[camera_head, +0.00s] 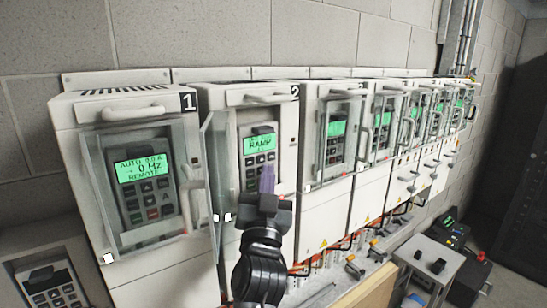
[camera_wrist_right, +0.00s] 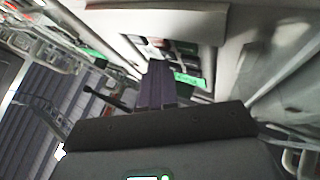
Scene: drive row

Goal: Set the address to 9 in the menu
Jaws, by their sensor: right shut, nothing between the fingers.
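Drive 2 (camera_head: 287,95) has its clear door (camera_head: 217,170) swung open to the left. Its keypad (camera_head: 259,160) shows a green screen (camera_head: 257,144) with the word RAMP; the small text is too blurred to read. My right gripper (camera_head: 267,178) is shut and empty, its purple fingers pointing up in front of the lower keypad and hiding some keys. I cannot tell whether the fingertips touch a key. In the right wrist view the shut fingers (camera_wrist_right: 157,85) reach toward the keypad, with the green screen (camera_wrist_right: 190,79) beside them. My left gripper is not in view.
Drive 1 (camera_head: 78,120) stands to the left, its screen reading AUTO, 0 Hz, REMOTE. Several more drives run off to the right with handles sticking out. A small grey table (camera_head: 432,262) stands at lower right.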

